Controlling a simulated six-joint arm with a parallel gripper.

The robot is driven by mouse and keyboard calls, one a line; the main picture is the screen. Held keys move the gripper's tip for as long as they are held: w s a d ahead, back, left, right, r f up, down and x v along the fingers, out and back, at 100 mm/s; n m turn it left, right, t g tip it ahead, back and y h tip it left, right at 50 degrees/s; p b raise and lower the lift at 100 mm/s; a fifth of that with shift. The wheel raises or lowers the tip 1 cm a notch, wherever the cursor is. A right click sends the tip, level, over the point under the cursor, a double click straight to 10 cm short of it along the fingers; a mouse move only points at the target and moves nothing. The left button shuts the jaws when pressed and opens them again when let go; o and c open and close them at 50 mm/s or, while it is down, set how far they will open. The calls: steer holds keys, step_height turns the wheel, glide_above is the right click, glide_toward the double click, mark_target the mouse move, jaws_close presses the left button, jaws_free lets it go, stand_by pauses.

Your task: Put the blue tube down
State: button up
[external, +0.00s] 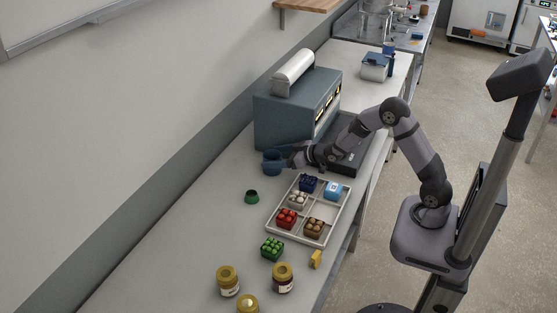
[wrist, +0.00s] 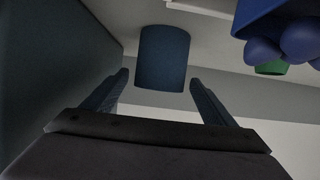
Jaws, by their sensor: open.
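The blue tube (wrist: 164,58) is a plain dark blue cylinder in the upper middle of the wrist view. In the external view blue shapes show at my gripper's end, beside the grey-blue machine, and the tube (external: 270,166) seems to be among them; the fingers are hard to tell from it there. My gripper (wrist: 160,78) is open, with one finger to each side of the tube's lower end as pictured. A gap shows on both sides, so the fingers look clear of it. Whether the tube touches the table is unclear.
A white divided tray (external: 327,232) holds several small containers, including a dark blue one (external: 308,185). A green cup (external: 251,196) stands left of the tray. The grey-blue machine (external: 285,122) is close behind my gripper. Jars (external: 228,281) stand in front; the bench's left side is clear.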

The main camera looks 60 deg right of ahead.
steer(key=shift+x, duration=0.8)
steer(key=c, duration=1.2)
steer(key=shift+r, duration=0.1)
step_height(320, 180, up, 10)
